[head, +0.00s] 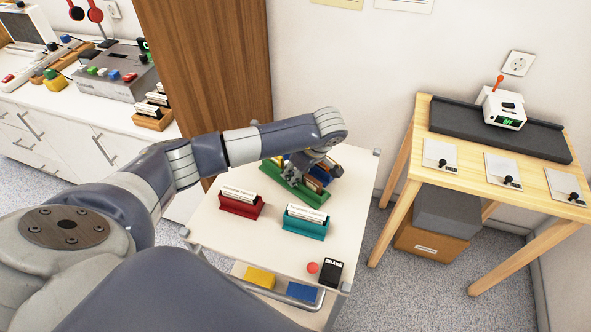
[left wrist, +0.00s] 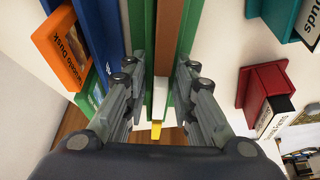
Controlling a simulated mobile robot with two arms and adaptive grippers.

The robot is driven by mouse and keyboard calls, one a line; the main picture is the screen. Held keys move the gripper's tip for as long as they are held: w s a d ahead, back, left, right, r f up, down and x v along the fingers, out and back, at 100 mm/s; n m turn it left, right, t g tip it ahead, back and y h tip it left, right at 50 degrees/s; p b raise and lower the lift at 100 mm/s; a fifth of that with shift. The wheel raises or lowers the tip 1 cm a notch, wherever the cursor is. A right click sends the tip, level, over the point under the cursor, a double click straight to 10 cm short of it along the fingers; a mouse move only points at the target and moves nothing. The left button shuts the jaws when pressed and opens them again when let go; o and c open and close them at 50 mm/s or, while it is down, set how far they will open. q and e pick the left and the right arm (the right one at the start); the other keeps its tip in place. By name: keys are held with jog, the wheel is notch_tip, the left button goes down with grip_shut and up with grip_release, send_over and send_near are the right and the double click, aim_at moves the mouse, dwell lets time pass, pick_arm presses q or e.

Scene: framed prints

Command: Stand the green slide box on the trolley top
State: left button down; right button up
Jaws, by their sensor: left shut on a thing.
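The long green slide box (head: 306,194) is at the back of the white trolley top (head: 262,245). My left gripper (head: 306,166) is above it in the head view. In the left wrist view my left gripper's fingers (left wrist: 160,105) are shut on the green slide box (left wrist: 184,45), one on each long side. Its inside shows brown, with a white and a yellow piece at the near end. It looks level and low over the top; I cannot tell whether it touches. My right gripper is not in view.
A red slide box (head: 240,207) and a teal slide box (head: 306,226) stand on the trolley in front. Orange (left wrist: 66,45) and blue (left wrist: 98,30) items are close behind the green box. A red button (head: 312,267) and black brake box (head: 331,272) sit at the front corner.

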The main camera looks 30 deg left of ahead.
pick_arm(q)
jog(key=c, duration=1.3)
grip_release()
jog(key=v, duration=1)
jog(key=shift+d+r+b, duration=0.1)
jog(key=shift+r+b, duration=0.2)
jog(key=shift+r, duration=0.05)
jog(key=shift+s+d+r, duration=0.1)
jog(key=shift+d+r, duration=0.2)
jog(key=shift+r, duration=0.35)
